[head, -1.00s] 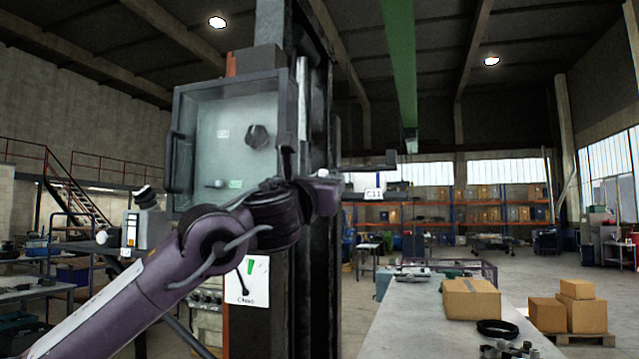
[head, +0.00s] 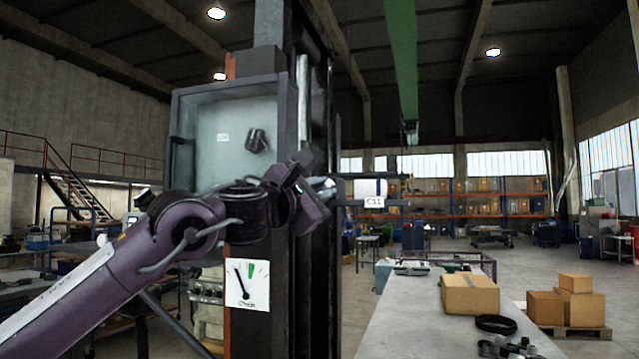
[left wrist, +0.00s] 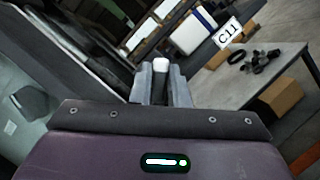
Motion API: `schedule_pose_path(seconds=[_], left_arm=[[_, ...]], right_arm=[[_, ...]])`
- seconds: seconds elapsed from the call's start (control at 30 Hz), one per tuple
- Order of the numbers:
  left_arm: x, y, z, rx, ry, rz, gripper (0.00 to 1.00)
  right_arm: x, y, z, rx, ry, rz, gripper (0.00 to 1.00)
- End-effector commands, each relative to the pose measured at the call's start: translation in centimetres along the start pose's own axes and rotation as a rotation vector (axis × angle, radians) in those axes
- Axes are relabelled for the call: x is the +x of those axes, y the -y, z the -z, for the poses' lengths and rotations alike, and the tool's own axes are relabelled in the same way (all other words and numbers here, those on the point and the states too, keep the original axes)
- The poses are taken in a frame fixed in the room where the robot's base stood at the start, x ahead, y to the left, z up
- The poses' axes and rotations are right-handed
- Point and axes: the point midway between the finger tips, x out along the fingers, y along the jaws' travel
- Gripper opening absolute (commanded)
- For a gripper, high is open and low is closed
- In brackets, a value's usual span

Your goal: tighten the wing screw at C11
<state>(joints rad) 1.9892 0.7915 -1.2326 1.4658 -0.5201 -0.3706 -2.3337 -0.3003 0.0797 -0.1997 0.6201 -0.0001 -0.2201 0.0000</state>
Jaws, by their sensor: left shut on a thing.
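The C11 label (head: 375,202) hangs on a white plate right of the dark upright column; the label also shows at the upper right of the left wrist view (left wrist: 228,32). My left gripper (head: 328,187) is at the column's edge, just left of that label. In the left wrist view its two grey fingers (left wrist: 160,85) are shut on a small pale-ended piece (left wrist: 161,65), apparently the wing screw. Most of this piece is hidden between the fingers, so its wings and angle cannot be told. My right gripper is not in view.
A glass-fronted cabinet (head: 222,140) with a dark knob is on the column, above my left arm. A dial card (head: 247,285) is below it. A grey table (head: 410,320) with a cardboard box (head: 470,295) and a black ring (head: 496,324) stands to the right.

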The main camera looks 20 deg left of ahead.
Motion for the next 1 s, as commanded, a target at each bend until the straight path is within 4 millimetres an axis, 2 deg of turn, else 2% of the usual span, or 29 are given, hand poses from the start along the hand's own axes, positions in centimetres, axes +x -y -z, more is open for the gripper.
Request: schedule_pose_path(seconds=[0.2, 0.47, 0.83, 1.0], left_arm=[[0.0, -0.3, -0.3, 0.018, 0.003, 0.004, 0.00], [0.1, -0.5, -0.4, 0.341, 0.002, 0.123, 0.00], [0.1, -0.3, -0.2, 0.401, 0.002, 0.142, 0.00], [0.3, -0.9, -0.7, 0.604, 0.002, 0.217, 0.00]], right_arm=[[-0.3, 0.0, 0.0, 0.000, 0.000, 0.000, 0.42], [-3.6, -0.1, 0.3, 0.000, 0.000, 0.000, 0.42], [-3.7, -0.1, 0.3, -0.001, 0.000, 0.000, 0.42], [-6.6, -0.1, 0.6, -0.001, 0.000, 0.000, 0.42]])
